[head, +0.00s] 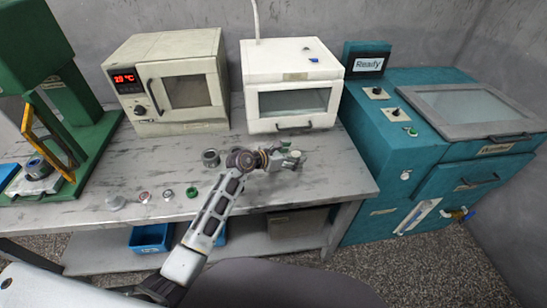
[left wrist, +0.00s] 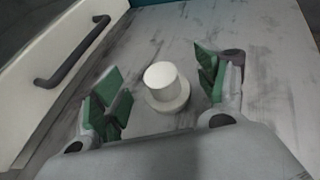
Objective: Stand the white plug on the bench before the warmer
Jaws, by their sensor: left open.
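The white plug (left wrist: 167,83), a short cylinder on a wider round flange, stands upright on the bench (left wrist: 255,100) in the left wrist view. My left gripper (left wrist: 160,78) is open, with its green-padded fingers on either side of the plug and visible gaps to it. In the head view the left gripper (head: 288,158) is low over the bench, in front of the white box with a window and dark handle (head: 292,85); the plug (head: 295,155) shows small at its tips. A cream oven (head: 170,80) with a red temperature display stands left of that box. Neither is labelled as the warmer.
Several small parts, including a green one (head: 192,192), lie along the bench's front. A metal ring (head: 211,157) stands left of the gripper. A green press (head: 85,100) is at the left, a teal cabinet (head: 395,150) at the right. The bench front right is clear.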

